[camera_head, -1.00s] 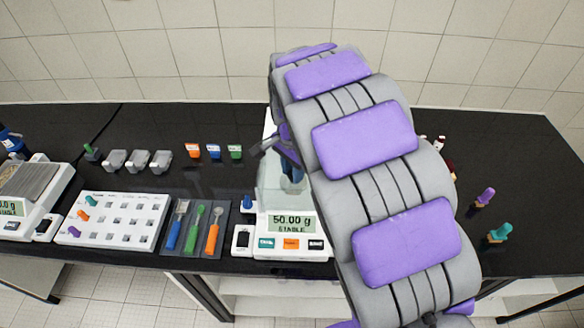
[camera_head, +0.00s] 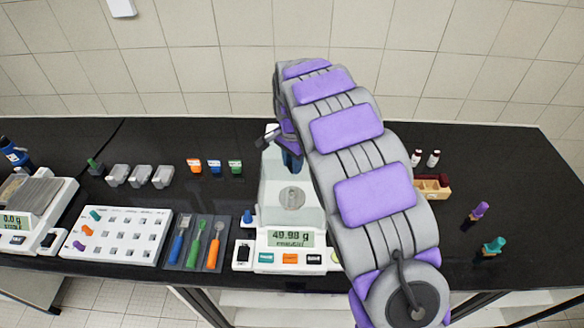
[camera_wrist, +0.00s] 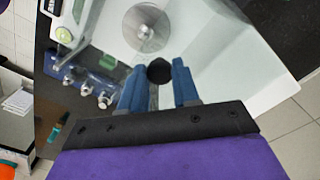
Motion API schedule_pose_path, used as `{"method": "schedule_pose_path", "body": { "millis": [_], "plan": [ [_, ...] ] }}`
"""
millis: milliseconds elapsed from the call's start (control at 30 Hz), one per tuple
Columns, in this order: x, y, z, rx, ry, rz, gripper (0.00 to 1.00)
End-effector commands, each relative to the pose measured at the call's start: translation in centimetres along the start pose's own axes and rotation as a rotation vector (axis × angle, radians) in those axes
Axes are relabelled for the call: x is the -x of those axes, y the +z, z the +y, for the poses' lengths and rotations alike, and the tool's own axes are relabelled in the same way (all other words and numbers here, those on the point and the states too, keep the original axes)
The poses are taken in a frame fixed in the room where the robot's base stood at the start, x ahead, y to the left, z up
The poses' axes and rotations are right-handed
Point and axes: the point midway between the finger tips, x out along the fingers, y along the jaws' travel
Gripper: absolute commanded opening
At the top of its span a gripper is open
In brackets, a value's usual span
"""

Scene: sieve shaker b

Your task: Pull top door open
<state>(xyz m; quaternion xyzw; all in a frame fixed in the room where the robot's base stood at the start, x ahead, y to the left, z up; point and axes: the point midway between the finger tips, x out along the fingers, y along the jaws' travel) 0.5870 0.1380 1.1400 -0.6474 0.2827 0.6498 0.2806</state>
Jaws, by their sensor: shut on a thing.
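The balance (camera_head: 290,238) stands near the table's front edge, with a clear glass chamber (camera_head: 268,205) around its round metal pan (camera_head: 291,198). Its display reads about 49.98 g. In the wrist view, my gripper's blue fingers (camera_wrist: 160,90) are on either side of a black knob (camera_wrist: 160,72), shut on it. I take this as the top door's knob. The pan (camera_wrist: 147,27) shows beyond it. In the head view, my gripper (camera_head: 291,160) is at the chamber's top rear. My arm hides the chamber's right side, and the door panel's edges are not clear.
Left of the balance are a tool tray (camera_head: 197,242), a white slotted rack (camera_head: 118,235) and another balance (camera_head: 30,215). A wooden block (camera_head: 432,187) and two coloured pegs are at right. The table's far right is mostly clear.

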Motion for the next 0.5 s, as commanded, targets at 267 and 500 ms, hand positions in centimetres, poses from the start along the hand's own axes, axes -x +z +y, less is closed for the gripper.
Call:
{"method": "schedule_pose_path", "body": {
  "millis": [267, 500],
  "plan": [
    [0.4, -2.4, -2.6, 0.002, -0.010, 0.003, 0.00],
    [0.1, -3.0, -3.2, 0.001, -0.005, 0.001, 0.00]
  ]
}}
